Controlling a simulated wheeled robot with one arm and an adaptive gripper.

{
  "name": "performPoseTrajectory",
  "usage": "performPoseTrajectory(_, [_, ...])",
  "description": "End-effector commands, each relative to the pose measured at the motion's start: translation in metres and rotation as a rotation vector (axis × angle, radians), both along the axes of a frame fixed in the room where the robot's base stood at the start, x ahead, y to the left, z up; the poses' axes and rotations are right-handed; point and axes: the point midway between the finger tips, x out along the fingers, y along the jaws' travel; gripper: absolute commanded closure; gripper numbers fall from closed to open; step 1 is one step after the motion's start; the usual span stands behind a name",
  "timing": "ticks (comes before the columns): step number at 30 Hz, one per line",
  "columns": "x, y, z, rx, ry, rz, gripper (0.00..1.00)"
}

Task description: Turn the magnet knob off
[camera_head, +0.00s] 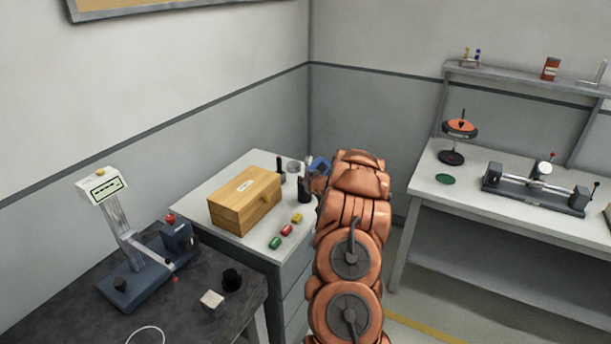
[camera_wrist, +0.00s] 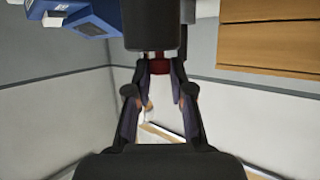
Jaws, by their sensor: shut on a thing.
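My gripper (camera_wrist: 160,68) is shut on a small dark red piece (camera_wrist: 158,66). It is mostly hidden by a black cylinder and the fingers, so I cannot tell for sure that it is the magnet knob. The black cylinder (camera_wrist: 152,28) is right at the fingertips. A blue block (camera_wrist: 78,16) with a pale label is at the top left of the wrist view. In the head view a blue piece (camera_head: 319,167) shows at the cabinet's far right corner, beside my copper arm, which hides my gripper there.
A wooden box (camera_head: 244,202), a black holder (camera_head: 304,190) and red, green and yellow pieces are on the white cabinet top (camera_head: 222,170). A dark bench (camera_head: 60,315) with a blue measuring stand (camera_head: 135,285) is at left. A white workbench (camera_head: 440,195) is at right.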

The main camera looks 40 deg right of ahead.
Motion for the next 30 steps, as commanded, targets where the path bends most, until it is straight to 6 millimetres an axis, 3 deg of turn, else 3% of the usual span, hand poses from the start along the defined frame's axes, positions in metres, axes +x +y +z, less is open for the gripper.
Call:
performPoseTrajectory(15, [-0.0001, -0.0001, -0.0006, 0.000, 0.001, 0.004, 1.00])
performPoseTrajectory(16, [-0.0001, -0.0001, -0.0006, 0.000, 0.001, 0.004, 0.76])
performPoseTrajectory(21, [-0.0001, -0.0001, -0.0004, 0.000, 0.001, 0.004, 0.58])
performPoseTrajectory(23, [-0.0001, -0.0002, -0.0002, 0.000, 0.001, 0.004, 0.53])
performPoseTrajectory(30, [-0.0001, -0.0002, -0.0001, 0.000, 0.000, 0.004, 0.53])
